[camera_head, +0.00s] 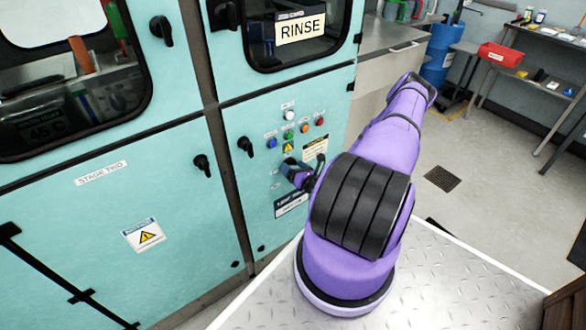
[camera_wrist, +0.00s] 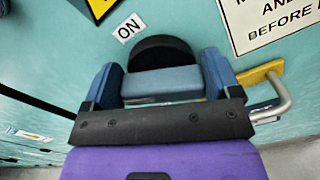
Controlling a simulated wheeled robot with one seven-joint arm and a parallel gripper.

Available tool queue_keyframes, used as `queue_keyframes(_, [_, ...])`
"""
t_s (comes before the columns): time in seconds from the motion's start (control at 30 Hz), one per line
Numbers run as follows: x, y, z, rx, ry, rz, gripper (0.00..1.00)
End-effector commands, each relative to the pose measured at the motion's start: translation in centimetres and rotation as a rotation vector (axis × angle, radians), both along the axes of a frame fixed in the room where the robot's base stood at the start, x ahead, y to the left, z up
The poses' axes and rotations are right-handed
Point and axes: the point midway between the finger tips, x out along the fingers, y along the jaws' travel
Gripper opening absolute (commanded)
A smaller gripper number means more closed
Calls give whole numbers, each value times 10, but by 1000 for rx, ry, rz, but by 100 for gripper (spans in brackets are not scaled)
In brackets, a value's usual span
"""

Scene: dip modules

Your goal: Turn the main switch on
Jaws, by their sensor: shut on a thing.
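The main switch (camera_wrist: 162,50) shows in the wrist view as a black rounded knob on the teal panel, just below and right of a tilted white "ON" label (camera_wrist: 129,28). My gripper (camera_wrist: 160,82) has a blue finger on each side of the knob and is shut on it. The lower part of the knob is hidden behind my gripper, so its exact angle is hard to tell. In the head view, my gripper (camera_head: 297,174) is against the lower right panel, and the switch is hidden there by my gripper and arm.
A yellow piece (camera_wrist: 258,73) and a bent metal bar (camera_wrist: 275,102) are close right of my gripper. Several coloured buttons (camera_head: 289,131) sit above it on the panel. Black door handles (camera_head: 246,147) stick out to the left. Open floor (camera_head: 480,220) lies right.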

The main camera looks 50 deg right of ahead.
Motion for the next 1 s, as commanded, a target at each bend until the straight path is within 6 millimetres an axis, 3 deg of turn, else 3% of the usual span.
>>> queue_keyframes(1.0, [-2,-6,-8,905,-214,-1,59])
